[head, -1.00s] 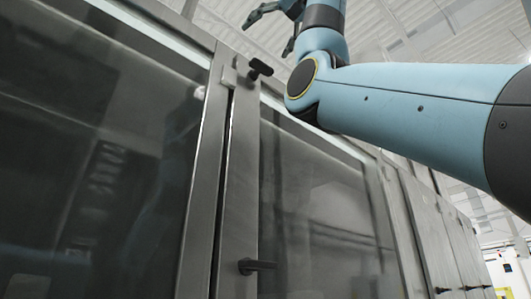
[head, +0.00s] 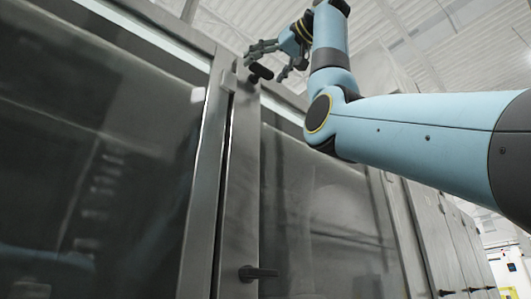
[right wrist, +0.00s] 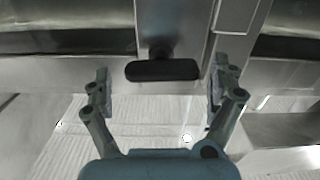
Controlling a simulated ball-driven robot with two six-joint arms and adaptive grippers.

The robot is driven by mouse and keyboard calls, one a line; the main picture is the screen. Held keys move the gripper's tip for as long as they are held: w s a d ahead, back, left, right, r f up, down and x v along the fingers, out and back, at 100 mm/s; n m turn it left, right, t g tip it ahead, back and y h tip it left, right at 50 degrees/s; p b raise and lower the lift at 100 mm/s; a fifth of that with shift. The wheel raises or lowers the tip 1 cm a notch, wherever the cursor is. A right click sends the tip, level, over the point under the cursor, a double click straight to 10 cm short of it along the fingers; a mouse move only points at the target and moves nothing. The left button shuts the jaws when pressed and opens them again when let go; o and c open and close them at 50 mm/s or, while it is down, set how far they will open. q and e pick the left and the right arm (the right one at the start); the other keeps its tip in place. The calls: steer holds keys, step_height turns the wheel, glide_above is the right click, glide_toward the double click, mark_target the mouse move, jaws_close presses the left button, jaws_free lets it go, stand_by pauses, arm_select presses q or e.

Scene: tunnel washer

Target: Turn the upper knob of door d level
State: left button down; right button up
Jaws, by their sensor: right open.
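The upper knob (head: 261,71) is a black handle near the top of the metal post between two dark glass panels. In the head view it looks tilted, its right end lower. In the right wrist view the knob (right wrist: 162,70) lies across the picture, between and just beyond the two fingertips. My right gripper (head: 277,63) is open beside the knob, one finger to each side, and holds nothing. Its fingers also show in the right wrist view (right wrist: 160,88). A lower knob (head: 258,273) sits level on the same post. My left gripper is not in view.
Large dark glass panels (head: 90,150) flank the post (head: 238,190). A small metal block (head: 229,80) sits just left of the upper knob. More metal doors with black handles (head: 445,292) run off to the right.

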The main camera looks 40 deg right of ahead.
steer(key=shift+w+a, duration=0.15)
steer(key=shift+w, duration=0.1)
steer(key=shift+c, duration=0.4)
steer(key=shift+s, duration=0.1)
steer(key=shift+c, duration=1.1)
steer(key=c, duration=0.9)
steer(key=shift+m, duration=0.4)
steer(key=o, duration=1.2)
